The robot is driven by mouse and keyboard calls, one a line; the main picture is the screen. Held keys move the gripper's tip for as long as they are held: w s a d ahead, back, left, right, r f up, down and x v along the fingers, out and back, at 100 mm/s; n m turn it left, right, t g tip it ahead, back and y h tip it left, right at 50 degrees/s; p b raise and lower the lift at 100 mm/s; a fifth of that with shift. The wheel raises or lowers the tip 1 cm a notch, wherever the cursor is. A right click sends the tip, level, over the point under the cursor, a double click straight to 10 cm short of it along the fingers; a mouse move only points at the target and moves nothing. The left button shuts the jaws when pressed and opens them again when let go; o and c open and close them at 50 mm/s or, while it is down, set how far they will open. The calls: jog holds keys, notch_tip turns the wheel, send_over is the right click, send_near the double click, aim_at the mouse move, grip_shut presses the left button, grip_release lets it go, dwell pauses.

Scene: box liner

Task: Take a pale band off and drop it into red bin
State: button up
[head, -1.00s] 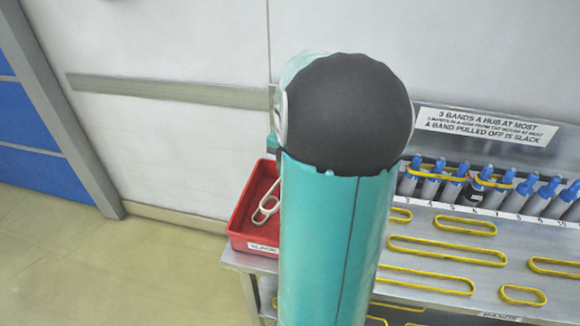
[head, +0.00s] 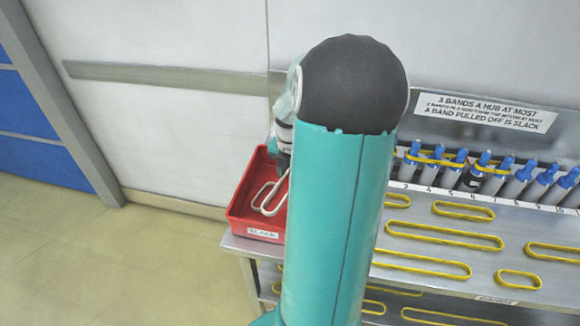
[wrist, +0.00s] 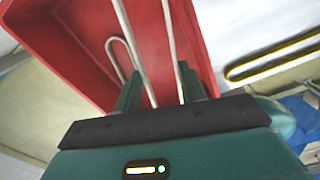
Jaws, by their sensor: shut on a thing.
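The red bin (head: 238,220) stands at the left end of the metal bench in the head view. At least one pale band (head: 268,208) shows in it as a narrow loop. In the wrist view the bin (wrist: 75,40) fills the upper middle, with a pale loop (wrist: 113,52) inside. My gripper (wrist: 160,85) is over the bin, shut on a pale band (wrist: 168,35). Its two long strands run up the picture from between the fingers. The grip point itself is partly hidden. In the head view my arm hides most of the gripper.
Several blue-topped hubs (head: 497,176) stand in a numbered row at the back of the bench, some with yellow bands around them. Several yellow bands (head: 445,236) lie on the bench top (head: 480,285). A sign (head: 485,112) hangs behind. The floor to the left is clear.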

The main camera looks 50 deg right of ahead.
jog(key=shift+f, duration=3.15)
jog(key=o, duration=1)
jog(key=shift+o, duration=0.2)
jog(key=shift+w+r, duration=0.1)
jog(key=shift+r, duration=0.05)
